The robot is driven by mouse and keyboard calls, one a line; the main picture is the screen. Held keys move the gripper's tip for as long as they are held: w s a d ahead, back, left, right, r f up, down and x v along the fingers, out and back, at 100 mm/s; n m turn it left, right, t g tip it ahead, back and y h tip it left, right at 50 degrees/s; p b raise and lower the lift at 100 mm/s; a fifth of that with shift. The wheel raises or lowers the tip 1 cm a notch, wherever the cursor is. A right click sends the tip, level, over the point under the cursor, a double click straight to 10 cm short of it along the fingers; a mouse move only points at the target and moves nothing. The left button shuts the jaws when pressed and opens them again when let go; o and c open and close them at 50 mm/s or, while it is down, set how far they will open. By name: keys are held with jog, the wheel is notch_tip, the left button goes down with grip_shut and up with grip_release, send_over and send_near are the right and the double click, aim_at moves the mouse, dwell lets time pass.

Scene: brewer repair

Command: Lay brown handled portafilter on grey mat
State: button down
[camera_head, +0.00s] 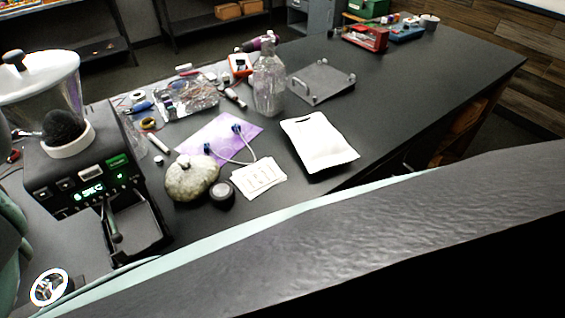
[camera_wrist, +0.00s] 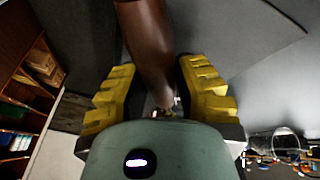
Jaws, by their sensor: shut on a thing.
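In the wrist view my gripper (camera_wrist: 160,92) has its two yellow ridged fingers on either side of the brown handle (camera_wrist: 148,40) of the portafilter. It is shut on this handle, which runs up and out of the top of the picture. The portafilter's metal head cannot be made out. The gripper and the portafilter do not show in the head view. I cannot pick out a grey mat with certainty; a flat grey panel with handles (camera_head: 322,82) lies on the table behind the white pouch.
A black machine (camera_head: 92,172) with a clear hopper and lit display stands at the left.

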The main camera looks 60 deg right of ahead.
jog(key=shift+f+b, duration=0.45)
jog(key=shift+b, duration=0.05)
dwell(0.4)
jog(key=c, duration=0.7)
grip_release()
jog(key=shift+a+r, duration=0.1)
jog(key=shift+v, duration=5.9)
jog(key=shift+r, duration=0.1)
